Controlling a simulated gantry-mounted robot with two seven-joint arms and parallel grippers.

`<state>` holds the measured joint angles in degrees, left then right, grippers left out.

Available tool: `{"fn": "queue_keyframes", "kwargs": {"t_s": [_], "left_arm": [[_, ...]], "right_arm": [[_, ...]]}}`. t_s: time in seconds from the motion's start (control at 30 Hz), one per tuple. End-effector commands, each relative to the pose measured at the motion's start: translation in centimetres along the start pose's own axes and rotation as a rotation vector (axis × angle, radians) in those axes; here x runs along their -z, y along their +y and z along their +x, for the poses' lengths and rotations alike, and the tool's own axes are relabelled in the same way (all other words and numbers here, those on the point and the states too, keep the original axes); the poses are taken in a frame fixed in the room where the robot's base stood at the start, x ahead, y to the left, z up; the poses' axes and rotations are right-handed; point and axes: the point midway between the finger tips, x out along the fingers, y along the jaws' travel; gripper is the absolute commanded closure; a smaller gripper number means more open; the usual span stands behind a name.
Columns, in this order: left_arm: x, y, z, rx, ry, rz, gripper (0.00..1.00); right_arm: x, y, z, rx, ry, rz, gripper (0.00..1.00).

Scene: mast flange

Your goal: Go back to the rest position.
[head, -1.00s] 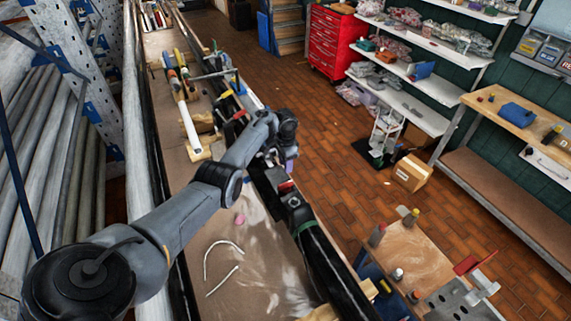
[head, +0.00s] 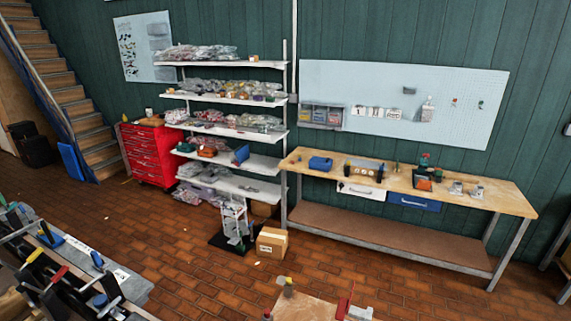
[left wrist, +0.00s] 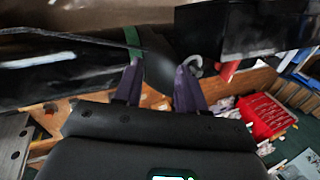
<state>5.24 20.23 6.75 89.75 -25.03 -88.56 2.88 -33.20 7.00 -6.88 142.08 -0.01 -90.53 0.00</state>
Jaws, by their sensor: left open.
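My left gripper (left wrist: 158,72) shows in the left wrist view with its two purple fingers apart. A dark rounded part (left wrist: 158,68) appears between or just beyond the fingers; I cannot tell whether they touch it. A long black tube (left wrist: 60,68) with a green band (left wrist: 132,40) runs across the upper part of that view. Nothing is clearly held. Neither of my arms shows in the head view now, and my right gripper is in no view.
In the head view, a wooden workbench (head: 470,193), white shelves (head: 240,101) and a red tool cabinet (head: 150,160) stand along the green wall. A cardboard box (head: 271,243) sits on the brick floor. Clamps (head: 75,280) crowd the lower left. The middle floor is mostly clear.

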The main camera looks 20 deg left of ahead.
Motion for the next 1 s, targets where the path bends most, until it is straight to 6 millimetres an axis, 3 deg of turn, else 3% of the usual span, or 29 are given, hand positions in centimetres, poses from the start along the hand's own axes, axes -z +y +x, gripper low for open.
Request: {"fn": "queue_keyframes", "kwargs": {"t_s": [0.03,0.2,0.3,0.4,0.5,0.63,1.0], "left_arm": [[-1.0,3.0,-1.3,-0.011,0.025,0.012,0.60],[-4.5,12.0,-6.9,-0.084,0.125,0.004,0.60],[-6.9,15.9,-10.8,-0.145,0.175,-0.022,0.60],[-8.9,18.5,-14.3,-0.204,0.214,-0.058,0.60],[-10.5,20.1,-17.2,-0.253,0.242,-0.092,0.60],[-11.7,21.1,-19.6,-0.293,0.263,-0.124,0.60],[-12.2,21.4,-20.7,-0.311,0.273,-0.139,0.60]], "right_arm": [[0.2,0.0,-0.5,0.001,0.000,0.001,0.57],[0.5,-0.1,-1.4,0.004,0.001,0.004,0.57],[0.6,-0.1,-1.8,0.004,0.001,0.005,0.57],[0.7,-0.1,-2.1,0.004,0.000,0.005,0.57],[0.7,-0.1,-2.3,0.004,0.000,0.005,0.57],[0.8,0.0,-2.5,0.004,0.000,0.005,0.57],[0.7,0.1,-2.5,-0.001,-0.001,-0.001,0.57]]}}
